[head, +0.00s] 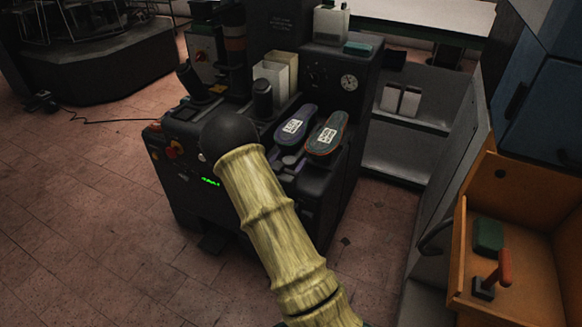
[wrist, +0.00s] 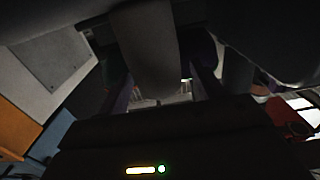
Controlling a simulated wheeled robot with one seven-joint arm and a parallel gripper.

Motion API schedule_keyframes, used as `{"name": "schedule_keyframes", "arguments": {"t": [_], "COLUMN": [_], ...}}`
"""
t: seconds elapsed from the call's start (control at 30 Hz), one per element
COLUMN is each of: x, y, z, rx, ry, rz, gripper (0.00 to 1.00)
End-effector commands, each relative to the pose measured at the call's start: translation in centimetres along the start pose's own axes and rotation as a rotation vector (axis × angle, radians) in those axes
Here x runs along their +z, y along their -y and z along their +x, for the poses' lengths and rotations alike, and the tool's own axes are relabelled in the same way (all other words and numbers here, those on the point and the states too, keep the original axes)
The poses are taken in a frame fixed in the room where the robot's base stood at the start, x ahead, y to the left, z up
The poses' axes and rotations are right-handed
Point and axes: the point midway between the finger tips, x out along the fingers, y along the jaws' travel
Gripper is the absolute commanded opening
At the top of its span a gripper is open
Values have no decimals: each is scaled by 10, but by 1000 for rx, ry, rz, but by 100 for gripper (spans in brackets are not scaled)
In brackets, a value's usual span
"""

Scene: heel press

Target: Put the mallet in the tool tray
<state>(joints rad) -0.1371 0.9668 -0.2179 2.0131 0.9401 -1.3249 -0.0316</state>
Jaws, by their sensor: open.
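A mallet-like tool (head: 503,268) with a red-orange handle and a dark block head is in the orange open-topped tray (head: 455,265) at the lower right of the head view. The handle stands up at a tilt from the head, which rests on the tray floor. I cannot tell for certain that this tray is the tool tray. My gripper (wrist: 162,95) shows dimly in the wrist view, open, with dark fingers on either side of a grey rounded shape that I cannot identify. In the head view my arm hides the gripper, well left of the tray, over the press.
The black press (head: 190,200) stands in the middle with two soles (head: 327,135) on it. A green box (head: 488,236) shares the orange tray. A grey shelf (head: 400,160) stands behind, and a blue cabinet (head: 545,110) is at the right.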

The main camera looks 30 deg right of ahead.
Motion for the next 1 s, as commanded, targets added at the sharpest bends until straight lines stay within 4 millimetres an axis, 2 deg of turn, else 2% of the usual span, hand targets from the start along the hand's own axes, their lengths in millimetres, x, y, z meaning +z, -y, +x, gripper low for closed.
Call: {"name": "schedule_keyframes", "arguments": {"t": [0.07, 0.4, 0.83, 1.0], "x": [0, 0, -10, -9], "y": [0, 0, 0, 1], "z": [0, 0, -2, -31], "rx": [0, 0, -1, -3], "ry": [0, 0, -2, -1], "rz": [0, 0, 1, -2], "gripper": [67, 1, 0, 0]}}
